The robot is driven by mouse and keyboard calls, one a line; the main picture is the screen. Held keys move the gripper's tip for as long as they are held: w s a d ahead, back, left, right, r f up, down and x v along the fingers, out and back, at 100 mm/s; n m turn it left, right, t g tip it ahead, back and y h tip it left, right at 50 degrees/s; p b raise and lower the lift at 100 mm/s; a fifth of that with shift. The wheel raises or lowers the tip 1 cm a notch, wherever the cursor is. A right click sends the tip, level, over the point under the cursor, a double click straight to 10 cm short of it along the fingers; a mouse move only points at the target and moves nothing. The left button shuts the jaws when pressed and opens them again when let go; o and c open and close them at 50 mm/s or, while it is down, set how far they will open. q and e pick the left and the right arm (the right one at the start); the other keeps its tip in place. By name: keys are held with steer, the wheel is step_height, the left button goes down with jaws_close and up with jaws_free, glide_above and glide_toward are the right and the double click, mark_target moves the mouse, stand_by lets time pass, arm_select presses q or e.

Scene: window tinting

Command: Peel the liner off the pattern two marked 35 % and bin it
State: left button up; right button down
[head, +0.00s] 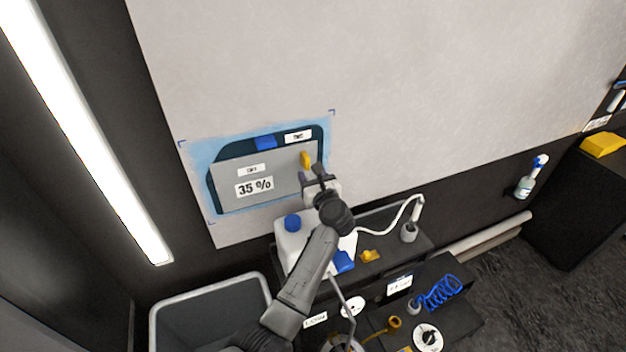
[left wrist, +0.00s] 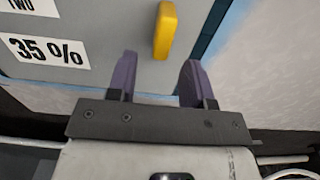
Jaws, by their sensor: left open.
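The pattern marked 35 % is a dark window-shaped film on the wall board, with a grey liner (head: 284,170) over most of it. A yellow tab (head: 306,160) sticks out at the liner's right end; it also shows large in the left wrist view (left wrist: 165,31). My left gripper (head: 316,170) is open and empty just below and right of the tab. In the left wrist view its two purple fingers (left wrist: 158,78) point at the liner, with the tab ahead, apart from them. A grey bin (head: 212,284) stands at the lower left. My right gripper is not in view.
A white tank with a blue cap (head: 292,222) stands under the pattern, partly behind my left arm. A dark shelf (head: 385,222) holds a yellow tool (head: 370,256) and a hose. A blue coil (head: 442,292) lies lower right. The wall board (head: 430,90) is clear above and right.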

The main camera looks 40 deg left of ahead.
mark_target(308, 170)
arm_select(q)
steer(key=shift+b+x, duration=0.4)
steer(key=shift+x, duration=1.5)
steer(key=shift+c, duration=0.3)
jaws_close()
